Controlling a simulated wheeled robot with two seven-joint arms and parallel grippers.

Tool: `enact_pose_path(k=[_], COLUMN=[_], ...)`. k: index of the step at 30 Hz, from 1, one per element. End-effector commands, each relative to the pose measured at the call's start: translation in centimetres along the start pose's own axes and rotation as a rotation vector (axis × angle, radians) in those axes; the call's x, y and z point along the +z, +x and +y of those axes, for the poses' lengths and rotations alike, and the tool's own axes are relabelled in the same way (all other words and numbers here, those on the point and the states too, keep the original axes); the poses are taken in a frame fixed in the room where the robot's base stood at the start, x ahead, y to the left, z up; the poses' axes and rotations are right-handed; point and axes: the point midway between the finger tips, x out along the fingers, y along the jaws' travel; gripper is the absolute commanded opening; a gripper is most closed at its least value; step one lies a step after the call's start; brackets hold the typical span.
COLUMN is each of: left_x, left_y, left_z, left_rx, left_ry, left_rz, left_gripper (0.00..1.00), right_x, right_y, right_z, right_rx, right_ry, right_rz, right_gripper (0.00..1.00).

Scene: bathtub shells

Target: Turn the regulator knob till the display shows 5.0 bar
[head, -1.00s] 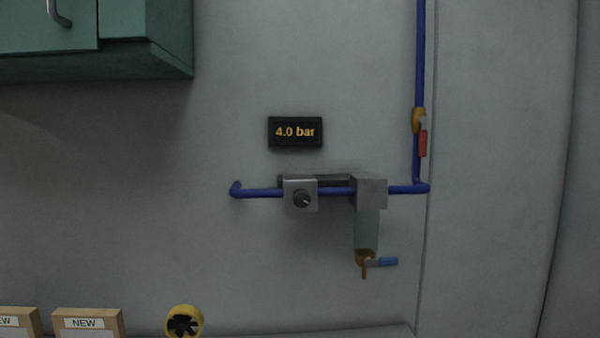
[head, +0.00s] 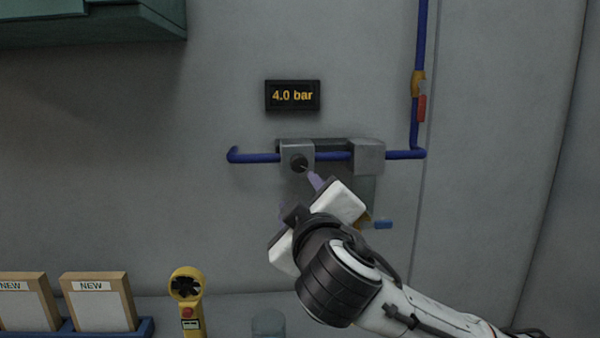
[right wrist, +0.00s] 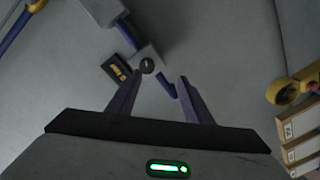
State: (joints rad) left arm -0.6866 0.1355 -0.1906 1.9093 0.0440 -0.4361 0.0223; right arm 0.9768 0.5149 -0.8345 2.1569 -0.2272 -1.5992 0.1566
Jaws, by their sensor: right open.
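The regulator knob (head: 299,163) is a small dark round knob on a grey block (head: 285,150) set in the blue pipe. The display (head: 292,96) above it reads 4.0 bar. My right gripper (head: 303,193) is open and empty, just below and in front of the knob. In the right wrist view the knob (right wrist: 148,66) lies ahead of the two spread purple fingers (right wrist: 154,95), apart from them, roughly between their lines. My left gripper is not in view.
A grey filter block (head: 368,155) sits right of the regulator, its bowl partly hidden by my gripper. A red-handled valve (head: 421,107) is on the vertical pipe. Boxes labelled NEW (head: 97,300) and a yellow handheld device (head: 187,300) stand below left. The wall left of the pipe is bare.

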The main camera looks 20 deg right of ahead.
Motion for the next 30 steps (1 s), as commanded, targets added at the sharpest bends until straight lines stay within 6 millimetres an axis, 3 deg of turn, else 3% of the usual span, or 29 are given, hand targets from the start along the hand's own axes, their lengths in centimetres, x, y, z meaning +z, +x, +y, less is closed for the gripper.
enact_pose_path(k=[1, 5, 8, 21, 30], left_x=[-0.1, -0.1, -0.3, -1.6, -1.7], left_y=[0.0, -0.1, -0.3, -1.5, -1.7], left_z=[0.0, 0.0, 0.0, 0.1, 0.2], left_rx=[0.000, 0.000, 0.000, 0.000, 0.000], left_ry=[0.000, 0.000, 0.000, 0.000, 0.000], left_rz=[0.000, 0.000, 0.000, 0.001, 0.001], left_gripper=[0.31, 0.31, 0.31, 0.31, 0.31], right_x=[-0.6, -1.0, -1.1, -1.1, -1.0], right_y=[-0.2, -0.1, 0.8, 8.3, 9.9], right_z=[1.1, 2.4, 2.5, 2.9, 2.8], right_rx=[0.026, 0.055, 0.057, 0.055, 0.053], right_ry=[-0.004, -0.007, -0.009, -0.007, -0.005], right_rz=[0.004, 0.003, 0.000, 0.002, 0.003], right_gripper=[0.46, 0.46, 0.46, 0.46, 0.46])
